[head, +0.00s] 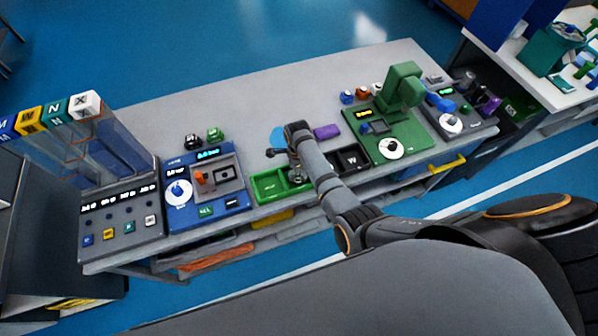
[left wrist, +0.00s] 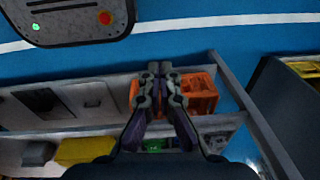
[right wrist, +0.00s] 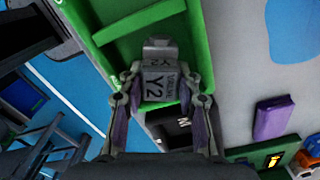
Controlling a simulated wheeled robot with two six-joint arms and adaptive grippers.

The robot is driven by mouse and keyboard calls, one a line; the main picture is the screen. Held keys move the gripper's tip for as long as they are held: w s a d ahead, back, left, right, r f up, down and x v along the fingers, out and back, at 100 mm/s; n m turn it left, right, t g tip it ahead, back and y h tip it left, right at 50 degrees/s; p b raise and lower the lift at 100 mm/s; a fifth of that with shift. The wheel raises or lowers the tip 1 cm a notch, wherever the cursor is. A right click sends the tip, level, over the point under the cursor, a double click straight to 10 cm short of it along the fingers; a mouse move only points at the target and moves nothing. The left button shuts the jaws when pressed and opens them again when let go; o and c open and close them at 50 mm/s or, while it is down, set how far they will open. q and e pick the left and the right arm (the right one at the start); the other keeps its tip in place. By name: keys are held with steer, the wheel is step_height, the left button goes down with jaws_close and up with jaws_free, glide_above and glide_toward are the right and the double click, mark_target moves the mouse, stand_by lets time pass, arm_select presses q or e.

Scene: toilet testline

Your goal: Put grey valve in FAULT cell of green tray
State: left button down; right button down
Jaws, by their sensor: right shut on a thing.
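A grey valve (right wrist: 158,82) marked Y2 is held between the fingers of my right gripper (right wrist: 160,98), which is shut on it. The green tray (right wrist: 103,37) lies beneath the valve in the right wrist view, with a divider across it. The valve appears over the cell nearer the gripper; whether it touches the tray floor I cannot tell. In the head view the green tray (head: 262,197) is on the bench's front edge, and my right gripper (head: 295,172) points down at its right part. Cell labels are unreadable. My left gripper (left wrist: 160,70) is shut and empty in the left wrist view.
A black tray (head: 352,159) marked W lies right of the green tray, with a purple block (head: 327,131) behind. A blue test station (head: 202,183) stands left, a green machine (head: 397,120) right. An orange bin (left wrist: 198,92) is on the lower shelf beyond my left gripper.

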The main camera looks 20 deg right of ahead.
steer(key=shift+s+a, duration=0.15)
steer(key=c, duration=1.3)
jaws_free()
steer(key=shift+a, duration=0.2)
steer(key=shift+o, duration=0.5)
steer(key=shift+d+f, duration=0.1)
step_height(320, 180, up, 6)
steer(key=p, duration=0.5)
steer(key=shift+r+p, duration=0.25)
steer(key=shift+p, duration=0.1)
arm_select(q)
steer(key=r, duration=0.1)
steer(key=s+a+r, duration=0.1)
steer(key=r, duration=0.1)
steer(key=a+r, duration=0.1)
steer(key=r, duration=0.1)
steer(key=shift+s+r, duration=0.1)
steer(key=shift+s, duration=0.1)
arm_select(e)
step_height(320, 180, up, 6)
arm_select(q)
steer(key=shift+d, duration=0.1)
